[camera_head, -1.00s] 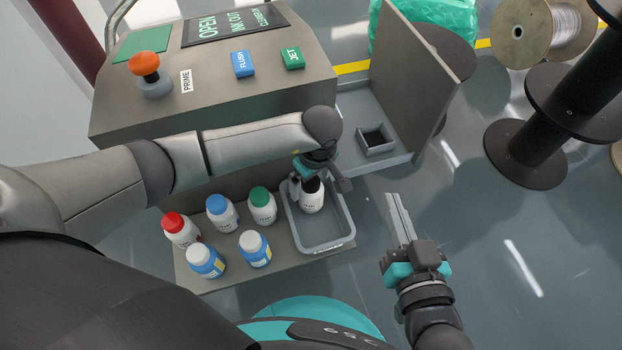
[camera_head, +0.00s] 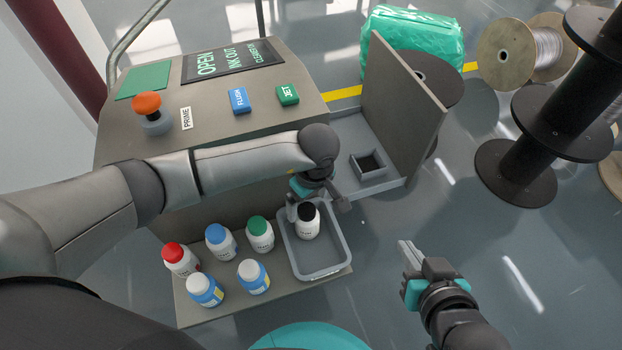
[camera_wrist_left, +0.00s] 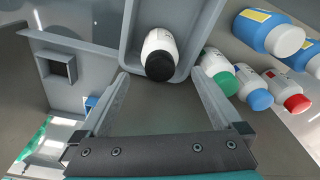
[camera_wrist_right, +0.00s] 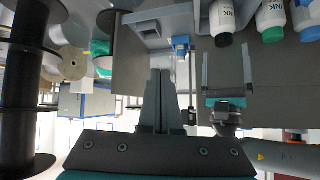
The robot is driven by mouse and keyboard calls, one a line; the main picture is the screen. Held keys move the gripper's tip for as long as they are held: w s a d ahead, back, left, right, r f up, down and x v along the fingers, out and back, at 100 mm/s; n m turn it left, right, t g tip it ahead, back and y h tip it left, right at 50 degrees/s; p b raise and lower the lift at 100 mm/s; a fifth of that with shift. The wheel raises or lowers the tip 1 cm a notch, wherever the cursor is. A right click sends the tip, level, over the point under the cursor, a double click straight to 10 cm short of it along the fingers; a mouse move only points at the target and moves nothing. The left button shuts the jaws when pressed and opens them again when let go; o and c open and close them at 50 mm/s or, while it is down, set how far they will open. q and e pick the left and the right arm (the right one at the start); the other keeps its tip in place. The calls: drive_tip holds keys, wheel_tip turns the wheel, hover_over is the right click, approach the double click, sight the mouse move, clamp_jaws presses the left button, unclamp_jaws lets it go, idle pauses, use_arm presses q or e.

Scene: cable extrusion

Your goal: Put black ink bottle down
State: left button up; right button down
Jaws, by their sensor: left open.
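The black ink bottle (camera_head: 308,226), white with a black cap, stands in the grey tray (camera_head: 347,262), near the tray's far end. In the left wrist view the bottle (camera_wrist_left: 158,45) lies beyond the fingertips, with a gap on both sides of its cap. My left gripper (camera_head: 317,203) is open and empty just behind the bottle, apart from it as far as I can see. Its open fingers (camera_wrist_left: 158,85) show in the left wrist view. My right gripper (camera_head: 406,250) is shut and empty, off to the right above the floor.
Several bottles with red, blue and green caps (camera_head: 260,233) stand left of the tray on the shelf (camera_head: 200,312). The machine (camera_head: 225,125) with its open door (camera_head: 400,95) and a small square socket (camera_head: 368,165) is behind. Cable spools (camera_head: 520,55) stand at right.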

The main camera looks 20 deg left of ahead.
use_arm(q)
wheel_tip(320, 180, up, 2)
drive_tip(key=shift+d+r+p, duration=0.1)
drive_tip(key=shift+r+p, duration=0.15)
drive_tip(key=shift+p, duration=0.35)
wheel_tip(320, 180, up, 3)
drive_tip(key=shift+s+d+r+p, duration=0.1)
drive_tip(key=shift+s+d+p, duration=0.05)
drive_tip(key=shift+p, duration=0.65)
drive_tip(key=shift+s+d+r+p, duration=0.15)
drive_tip(key=shift+r+p, duration=0.35)
drive_tip(key=shift+r, duration=0.6)
use_arm(e)
drive_tip(key=s+d+f+g+h, duration=0.2)
drive_tip(key=s+d+g, duration=0.2)
drive_tip(key=d+g, duration=0.1)
drive_tip(key=shift+s+d+m+h, duration=0.3)
drive_tip(key=shift+s+d+h, duration=0.1)
drive_tip(key=shift+d, duration=0.05)
